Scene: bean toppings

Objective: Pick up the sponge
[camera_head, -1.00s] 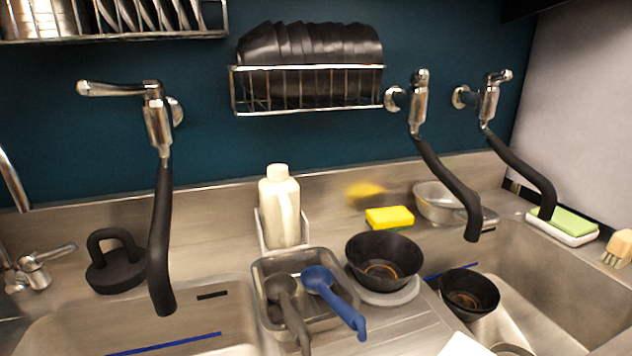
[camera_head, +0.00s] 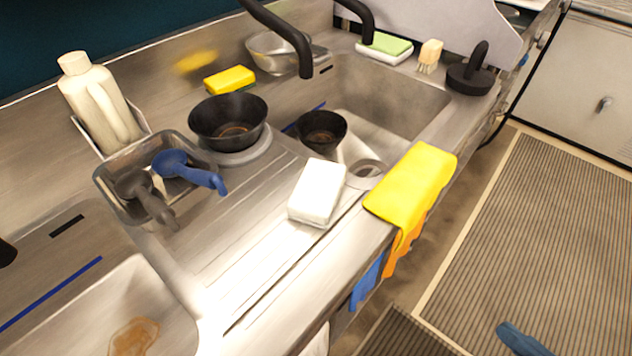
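A yellow sponge (camera_head: 230,80) lies on the metal ledge at the back of the counter, behind the larger black bowl (camera_head: 228,122). A green-topped sponge (camera_head: 388,43) sits on a white dish (camera_head: 372,55) at the far edge of the right sink. A white block (camera_head: 317,190), possibly a sponge, lies on the drainboard near the front. My gripper does not show in the view.
A metal tray (camera_head: 108,187) with grey and blue scoops stands beside a cream bottle (camera_head: 97,100). A yellow cloth (camera_head: 412,185) drapes over the counter's front edge.

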